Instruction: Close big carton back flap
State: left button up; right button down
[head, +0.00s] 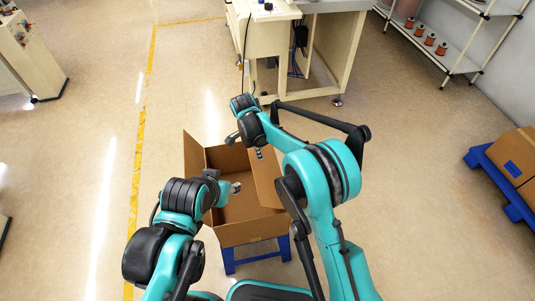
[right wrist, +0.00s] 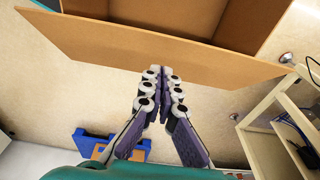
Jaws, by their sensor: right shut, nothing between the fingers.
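The big brown carton (head: 240,232) stands open-topped on a blue stand (head: 229,262) in the head view. Its back panel (head: 226,157) looks upright; I cannot tell there where wall ends and flap begins. In the right wrist view a wide brown carton panel (right wrist: 110,38) crosses the top, with the open inside beyond it. Contact is unclear. My left gripper (head: 235,187) is over the carton's inside, partly hidden by its arm.
A left flap (head: 193,158) stands up, and a right flap (head: 265,177) shows beside my right arm. A cream workbench (head: 262,40) stands behind the carton. A blue pallet (head: 495,180) with cartons lies far right.

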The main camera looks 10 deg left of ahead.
jog(key=s+a+f+b, duration=0.3)
jog(key=a+f+b, duration=0.2)
jog(key=f, duration=0.6)
jog(key=shift+a+f, duration=0.3)
jog(key=shift+a, duration=0.7)
jog(key=shift+s+f, duration=0.15)
jog(key=shift+f, duration=0.05)
jog(key=shift+r, duration=0.1)
